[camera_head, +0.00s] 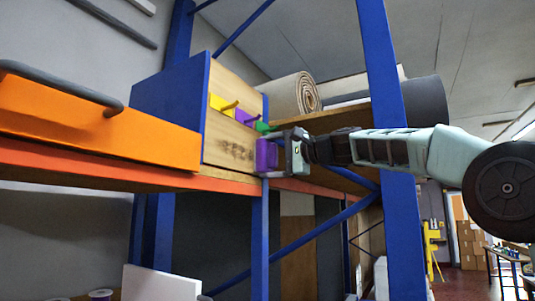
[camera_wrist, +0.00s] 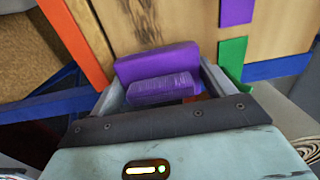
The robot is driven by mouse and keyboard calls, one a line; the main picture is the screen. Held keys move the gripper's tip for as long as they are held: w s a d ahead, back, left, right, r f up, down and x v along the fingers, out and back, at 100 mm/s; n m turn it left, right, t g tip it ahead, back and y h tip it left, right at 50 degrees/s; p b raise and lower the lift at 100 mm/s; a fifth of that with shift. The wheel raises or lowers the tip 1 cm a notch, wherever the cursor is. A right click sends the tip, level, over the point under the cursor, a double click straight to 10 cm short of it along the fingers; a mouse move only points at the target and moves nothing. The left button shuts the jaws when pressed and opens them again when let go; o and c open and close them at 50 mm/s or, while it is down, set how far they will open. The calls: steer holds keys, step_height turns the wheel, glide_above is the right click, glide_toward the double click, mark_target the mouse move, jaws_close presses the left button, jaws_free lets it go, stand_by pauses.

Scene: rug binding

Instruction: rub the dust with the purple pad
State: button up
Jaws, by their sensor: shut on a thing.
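The purple pad (camera_head: 266,156) is in my gripper (camera_head: 285,155), in front of the lower right part of a wooden panel (camera_head: 216,131). In the wrist view, the pad (camera_wrist: 158,64) lies between the two fingers of my gripper (camera_wrist: 160,88), which are shut on its ribbed grip. The pad's face is turned to the panel; I cannot tell whether it touches. The dust (camera_head: 236,152) is a dark smudge low on the panel, left of the pad.
Yellow (camera_head: 222,104), purple (camera_head: 243,117) and green (camera_head: 262,127) holders run along the panel. An orange box (camera_head: 95,125) sits at left. A blue upright (camera_head: 383,70) stands near my arm. Rolled rugs (camera_head: 292,96) lie behind on the shelf.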

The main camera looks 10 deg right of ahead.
mark_target(213, 141)
steer(key=shift+w+d+p, duration=0.7)
steer(key=shift+w+d, duration=0.2)
steer(key=shift+w, duration=0.2)
steer(key=shift+a, duration=0.1)
steer(key=shift+s, duration=0.1)
steer(key=shift+s+a+b, duration=0.7)
steer(key=shift+s, duration=0.05)
steer(key=shift+s+a+f+b, duration=0.1)
steer(key=shift+s+a+b, duration=0.45)
steer(key=shift+s+a, duration=0.3)
steer(key=shift+s+a+r+b, duration=0.1)
steer(key=shift+s+a+b, duration=0.45)
steer(key=shift+s, duration=0.45)
steer(key=shift+s+a+f+b, duration=0.1)
steer(key=shift+s+a+b, duration=0.4)
steer(key=shift+s+a, duration=0.4)
steer(key=shift+s+a+b, duration=0.4)
steer(key=shift+s+a, duration=0.25)
steer(key=shift+s, duration=0.35)
steer(key=shift+s+a+b, duration=0.35)
steer(key=shift+s+a, duration=0.25)
steer(key=shift+s, duration=0.4)
steer(key=shift+s+a+b, duration=0.15)
steer(key=shift+s+a, duration=0.9)
steer(key=shift+s, duration=0.3)
steer(key=shift+s+a+b, duration=0.15)
steer(key=shift+s+a, duration=0.9)
steer(key=shift+s, duration=0.25)
